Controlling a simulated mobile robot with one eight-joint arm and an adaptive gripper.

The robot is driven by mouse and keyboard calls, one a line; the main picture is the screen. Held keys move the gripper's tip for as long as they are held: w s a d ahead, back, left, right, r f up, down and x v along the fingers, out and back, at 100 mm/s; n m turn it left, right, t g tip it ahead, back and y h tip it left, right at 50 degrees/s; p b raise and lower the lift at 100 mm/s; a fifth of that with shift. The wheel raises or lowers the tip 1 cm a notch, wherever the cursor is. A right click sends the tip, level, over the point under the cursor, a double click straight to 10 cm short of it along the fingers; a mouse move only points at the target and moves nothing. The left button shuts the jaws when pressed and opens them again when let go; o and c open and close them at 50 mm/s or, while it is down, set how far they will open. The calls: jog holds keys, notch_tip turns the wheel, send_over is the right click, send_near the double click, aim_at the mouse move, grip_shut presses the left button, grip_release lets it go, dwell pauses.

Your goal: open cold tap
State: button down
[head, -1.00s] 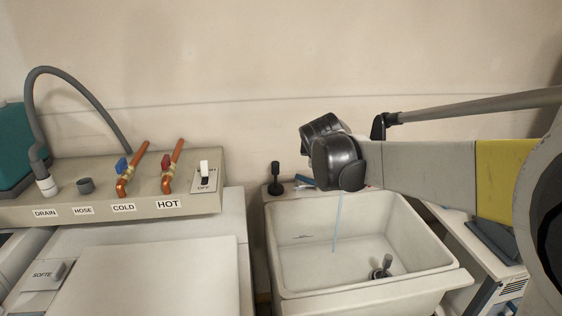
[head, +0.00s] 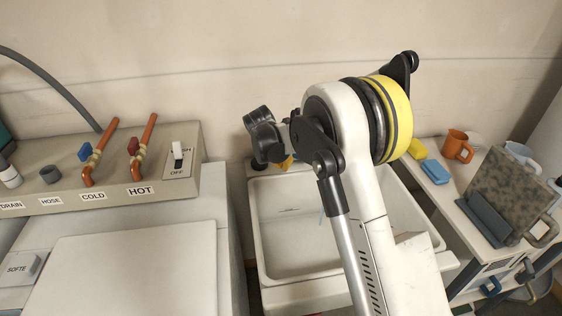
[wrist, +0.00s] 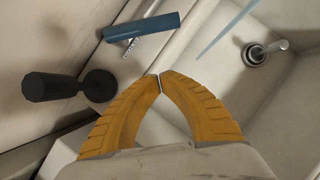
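A blue handle (head: 85,151) sits on a copper pipe above the COLD label (head: 93,196) on the grey panel at the left of the head view. A red handle (head: 133,146) sits on a similar pipe above the HOT label. My gripper (wrist: 160,82) is over the sink's back left edge, well right of the blue handle. Its yellow fingers meet at the tips with nothing between them. In the head view my arm mostly hides the fingers. The wrist view shows a black knob (wrist: 52,87) left of the fingers and a blue bar (wrist: 142,26) beyond them, both apart from them.
The white sink (head: 283,235) stands right of the washer (head: 135,270). A thin pale-blue streak (wrist: 226,28) shows above the basin. A switch (head: 178,155) sits beside the HOT pipe. An orange mug (head: 457,146) and a speckled board stand at the right.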

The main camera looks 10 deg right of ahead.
jog(key=b+x, duration=0.1)
jog(key=x, duration=0.2)
jog(key=shift+w+d+f, duration=0.15)
jog(key=shift+d+f, duration=0.05)
jog(key=shift+f, duration=0.05)
jog(key=shift+w+d+r, duration=0.2)
jog(key=shift+w+d, duration=0.2)
jog(key=shift+w, duration=0.05)
jog(key=shift+w+d+r, duration=0.2)
jog(key=shift+w+d, duration=0.25)
jog(key=shift+w+d+r+b, duration=0.25)
jog(key=shift+w+d+b, duration=0.1)
jog(key=shift+w+d, duration=0.05)
